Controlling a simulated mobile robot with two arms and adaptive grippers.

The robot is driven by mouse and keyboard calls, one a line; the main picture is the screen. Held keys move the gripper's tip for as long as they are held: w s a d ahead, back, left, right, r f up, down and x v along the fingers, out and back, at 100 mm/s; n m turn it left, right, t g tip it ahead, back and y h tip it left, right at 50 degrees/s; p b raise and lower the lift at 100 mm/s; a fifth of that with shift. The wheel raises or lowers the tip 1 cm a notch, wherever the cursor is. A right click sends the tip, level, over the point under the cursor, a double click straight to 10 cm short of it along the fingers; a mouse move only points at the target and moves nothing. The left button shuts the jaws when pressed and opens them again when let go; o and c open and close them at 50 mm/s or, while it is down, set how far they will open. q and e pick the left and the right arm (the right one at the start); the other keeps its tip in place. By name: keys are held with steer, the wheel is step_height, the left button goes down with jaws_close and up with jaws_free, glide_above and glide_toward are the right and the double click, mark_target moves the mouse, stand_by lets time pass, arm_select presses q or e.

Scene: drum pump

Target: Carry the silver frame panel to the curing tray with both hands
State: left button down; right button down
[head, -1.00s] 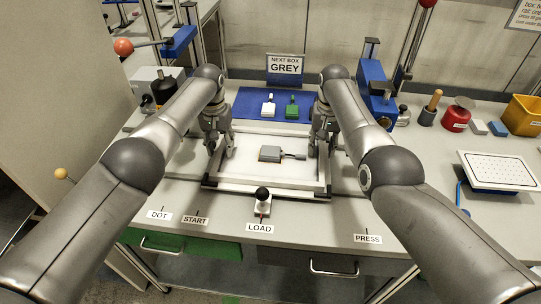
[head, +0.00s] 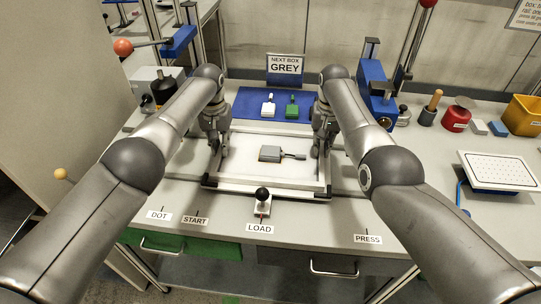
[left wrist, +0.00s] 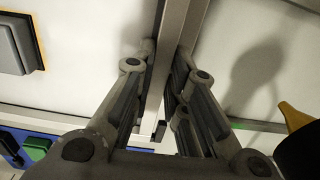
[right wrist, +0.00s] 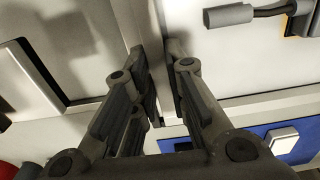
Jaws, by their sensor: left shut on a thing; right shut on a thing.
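The silver frame panel (head: 290,193) lies flat on the bench, a metal rim around a white sheet. A grey device (head: 270,154) with a dark handle lies within it. My left gripper (head: 219,152) is shut on the left rim bar, which runs between its fingers in the left wrist view (left wrist: 160,70). My right gripper (head: 322,150) is shut on the right rim bar, also between its fingers in the right wrist view (right wrist: 157,30). The fingers partly hide both bars. A white tray with small dark dots (head: 500,169) sits at the right; I cannot tell whether it is the curing tray.
A black-knobbed LOAD lever (head: 262,194) stands close in front of the panel. Behind it, a blue mat (head: 250,104) bears a white and a green box. A blue press (head: 376,92), a red pot (head: 456,116) and a yellow bin (head: 524,115) stand to the right.

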arm_select(q)
steer(key=shift+r, duration=0.2)
arm_select(e)
steer(key=shift+r, duration=0.2)
